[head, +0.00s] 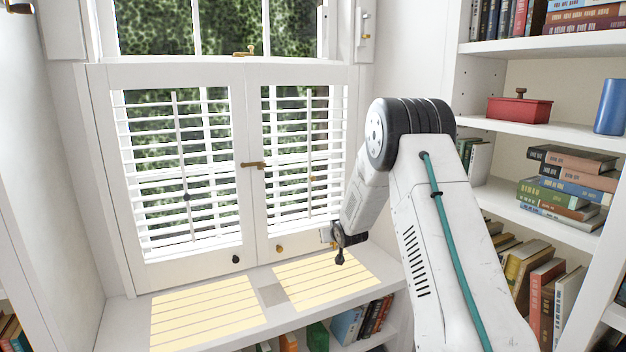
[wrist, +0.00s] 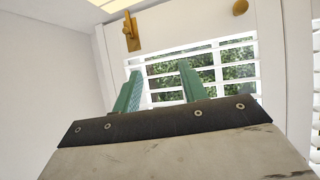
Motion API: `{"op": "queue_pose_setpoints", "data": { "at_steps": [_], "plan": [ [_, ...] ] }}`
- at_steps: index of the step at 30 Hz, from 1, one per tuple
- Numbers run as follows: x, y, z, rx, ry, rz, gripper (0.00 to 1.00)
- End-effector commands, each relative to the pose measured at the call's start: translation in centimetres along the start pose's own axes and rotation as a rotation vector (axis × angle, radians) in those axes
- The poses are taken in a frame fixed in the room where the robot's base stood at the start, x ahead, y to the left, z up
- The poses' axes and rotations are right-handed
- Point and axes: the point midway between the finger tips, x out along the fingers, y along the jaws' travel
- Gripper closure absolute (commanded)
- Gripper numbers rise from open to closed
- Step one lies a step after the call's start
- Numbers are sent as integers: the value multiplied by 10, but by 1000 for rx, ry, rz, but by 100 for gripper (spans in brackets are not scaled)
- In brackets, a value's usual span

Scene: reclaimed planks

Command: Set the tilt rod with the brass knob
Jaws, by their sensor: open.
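Two white louvred shutters fill the lower window. The right shutter (head: 266,215) carries a thin upright tilt rod (head: 309,135) with a small brass-coloured knob (head: 311,178) on it. The left shutter's rod (head: 179,135) has a dark knob (head: 187,197). The slats of both stand open, with greenery showing between them. My gripper (wrist: 158,80) is open and empty, its two green fingers apart before the slats in the wrist view. In the head view it is at the right shutter's lower right, below the brass knob; its fingers are mostly hidden there.
A brass knob (head: 279,247) and a dark knob (head: 236,259) sit on the bottom rails. A brass latch (head: 253,164) joins the shutters midway. The sunlit sill (head: 270,295) is clear. Bookshelves (head: 545,130) with a red box (head: 519,110) stand close on the right.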

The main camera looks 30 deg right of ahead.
Motion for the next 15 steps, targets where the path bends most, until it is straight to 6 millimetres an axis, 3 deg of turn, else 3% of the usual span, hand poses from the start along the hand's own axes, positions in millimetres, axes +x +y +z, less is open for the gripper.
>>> {"op": "queue_pose_setpoints", "data": {
  "at_steps": [1,2,5,10,15],
  "plan": [
    [21,5,-6,5,98,-13,57],
    [29,6,-14,6,167,-24,57],
    [42,5,-50,9,404,-69,57],
    [15,-7,-126,4,758,-152,57],
    [-9,-12,-150,12,910,-197,57]
  ]
}}
